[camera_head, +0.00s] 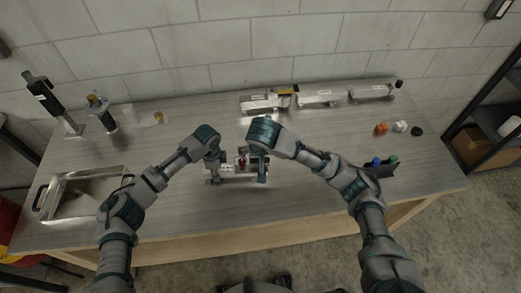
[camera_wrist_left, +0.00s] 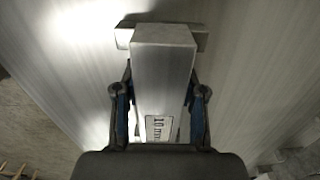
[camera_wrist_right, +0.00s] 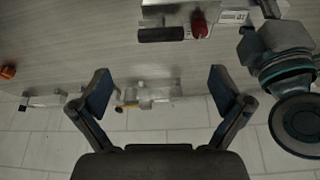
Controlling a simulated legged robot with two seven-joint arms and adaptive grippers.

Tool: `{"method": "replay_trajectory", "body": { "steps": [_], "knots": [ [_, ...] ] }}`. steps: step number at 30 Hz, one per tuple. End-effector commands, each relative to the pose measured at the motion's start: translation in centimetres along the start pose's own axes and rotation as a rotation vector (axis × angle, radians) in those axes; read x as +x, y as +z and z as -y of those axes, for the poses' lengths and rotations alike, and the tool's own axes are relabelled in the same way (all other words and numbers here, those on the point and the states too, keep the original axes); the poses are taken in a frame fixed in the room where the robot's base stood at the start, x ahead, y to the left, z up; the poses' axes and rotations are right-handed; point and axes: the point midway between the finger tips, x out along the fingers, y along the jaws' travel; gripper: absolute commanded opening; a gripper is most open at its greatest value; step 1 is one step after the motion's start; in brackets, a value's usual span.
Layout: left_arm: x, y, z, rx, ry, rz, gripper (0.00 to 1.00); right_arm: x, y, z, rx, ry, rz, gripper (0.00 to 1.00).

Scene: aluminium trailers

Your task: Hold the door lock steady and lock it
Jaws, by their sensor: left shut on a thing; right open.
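The door lock (camera_head: 238,172) is a metal unit near the front middle of the table, with a red knob (camera_wrist_right: 199,26) and a black cylindrical part (camera_wrist_right: 160,34). My left gripper (camera_wrist_left: 160,115) is shut on the lock's metal block (camera_wrist_left: 163,75), with a finger on each side and a printed label between them. In the head view my left gripper (camera_head: 212,170) is at the lock's left end. My right gripper (camera_wrist_right: 160,90) is open and empty, above the lock's right end. Its arm partly hides the lock in the head view (camera_head: 262,165).
Several similar metal units, including one with a yellow part (camera_head: 265,103), stand along the back. A metal tray (camera_head: 75,177) is at left. Orange, white and black pieces (camera_head: 381,128) and a dark holder (camera_head: 382,171) are at right. Table between is mostly clear.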

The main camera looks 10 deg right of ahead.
Motion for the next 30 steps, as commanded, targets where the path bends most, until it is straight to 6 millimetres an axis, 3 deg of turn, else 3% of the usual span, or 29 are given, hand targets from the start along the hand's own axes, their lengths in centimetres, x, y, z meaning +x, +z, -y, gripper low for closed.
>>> {"method": "replay_trajectory", "body": {
  "steps": [6, 18, 19, 22, 30],
  "knots": [
    [0.1, 0.1, 0.0, -0.001, 0.001, 0.001, 0.0, -2.4, 0.0, 0.0, 0.0, -0.001, -0.001, 1.0],
    [0.1, 0.0, 0.0, -0.001, 0.0, 0.001, 0.0, -2.6, 0.0, 0.1, 0.0, -0.002, 0.001, 1.0],
    [0.1, 0.0, 0.0, -0.001, 0.0, 0.001, 0.43, -2.6, 0.0, 0.1, 0.0, -0.002, 0.001, 1.0],
    [0.1, 0.0, 0.0, -0.001, 0.0, 0.001, 0.68, -2.6, 0.0, 0.1, 0.0, -0.002, 0.001, 1.0],
    [0.0, 0.0, 0.0, -0.001, 0.0, 0.0, 0.7, -2.7, 0.0, 0.1, 0.0, -0.002, 0.0, 1.0]
  ]
}}
